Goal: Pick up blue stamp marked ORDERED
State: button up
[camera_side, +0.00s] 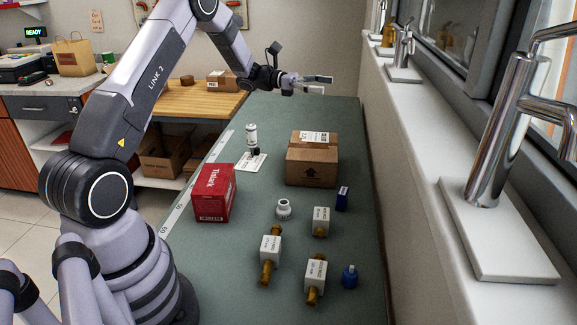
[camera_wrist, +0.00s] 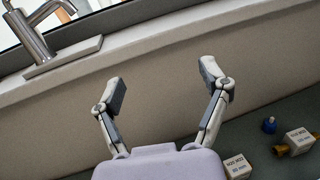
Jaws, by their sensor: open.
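Two blue things stand on the green bench, and I can read ORDERED on neither. One is a small dark blue block (camera_side: 342,198) just right of the cardboard box's front. The other is a rounded blue piece with a pale top (camera_side: 350,276) at the near right; a blue piece also shows at the lower right of the wrist view (camera_wrist: 269,125). I cannot tell which is the stamp. My gripper (camera_side: 322,86) is open and empty, high above the far part of the bench, well away from both. In the wrist view its fingers are spread (camera_wrist: 167,88).
A cardboard box (camera_side: 311,168) and a red carton (camera_side: 214,193) stand on the bench (camera_side: 255,215). Several white-labelled brass fittings (camera_side: 270,250) and a white fitting (camera_side: 283,208) lie nearer. The windowsill (camera_side: 440,160) with taps borders the right side.

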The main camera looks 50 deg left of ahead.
send_near(343, 190)
jog(key=d, duration=0.1)
jog(key=d+f, duration=0.1)
jog(key=shift+w+d, duration=0.4)
jog(key=x, duration=0.7)
jog(key=shift+w+f, duration=0.15)
jog(key=shift+w, duration=0.25)
jog(key=c, duration=1.3)
jog(key=shift+o, duration=0.2)
